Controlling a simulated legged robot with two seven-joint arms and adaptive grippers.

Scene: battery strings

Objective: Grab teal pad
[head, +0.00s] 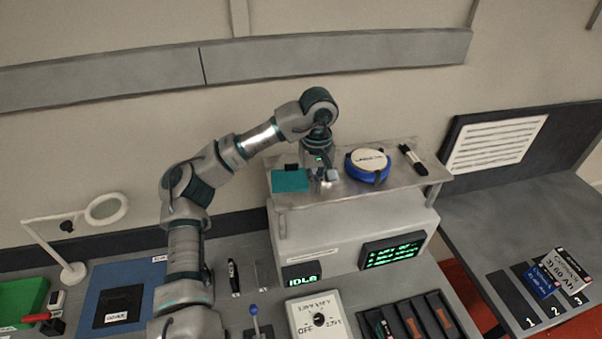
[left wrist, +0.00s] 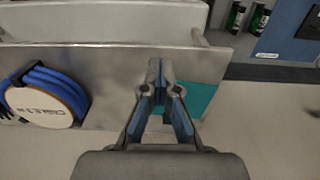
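The teal pad (head: 290,181) lies flat at the left end of the grey shelf on top of the console. A small dark piece shows at its back edge. In the left wrist view the teal pad (left wrist: 201,97) is right of the fingers, partly hidden behind them. My left gripper (head: 324,182) is over the shelf just right of the pad and points down. In the left wrist view my left gripper (left wrist: 160,66) has its fingertips drawn close together, with nothing seen between them. Whether it touches the shelf I cannot tell. My right gripper is not in view.
A blue coil with a round white label (head: 369,161) and a black marker-like item (head: 413,159) lie farther right on the shelf (head: 395,188). The console's screens and knob panel (head: 320,318) are below. A ring lamp (head: 106,209) stands at left, and labelled boxes (head: 566,270) lie at right.

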